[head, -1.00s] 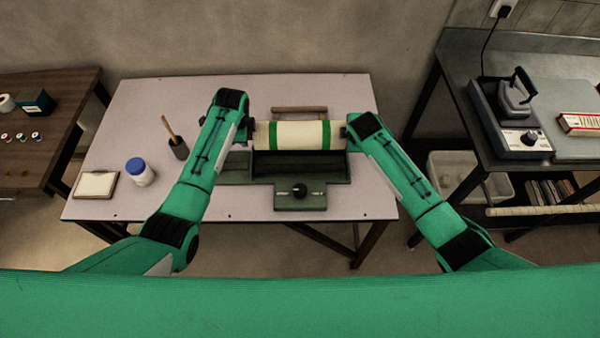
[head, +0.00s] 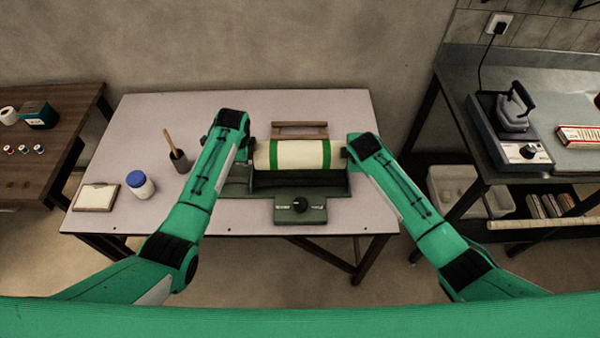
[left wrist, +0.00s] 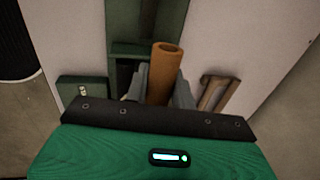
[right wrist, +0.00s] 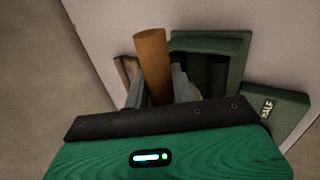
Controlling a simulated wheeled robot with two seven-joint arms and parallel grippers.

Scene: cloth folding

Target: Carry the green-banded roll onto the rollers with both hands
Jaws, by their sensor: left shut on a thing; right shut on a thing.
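The cream roll with two green bands (head: 299,155) lies level, left to right, in the head view. It is just behind and over the dark green roller machine (head: 331,188), whose trough shows below it. Whether the roll touches the rollers cannot be told. My left gripper (head: 250,151) is at its left end and my right gripper (head: 346,153) at its right end. In the left wrist view a brown core tube (left wrist: 164,70) sits between the shut fingers; the right wrist view shows a similar tube (right wrist: 153,65) gripped. The roll's cream body is mostly hidden there.
A wooden stand (head: 300,129) is behind the roll. The pale table (head: 160,110) also bears a brush holder (head: 180,160), a blue-lidded jar (head: 140,185) and a framed pad (head: 96,197) at left. The table's right side is clear. A bench with an iron (head: 513,110) stands at right.

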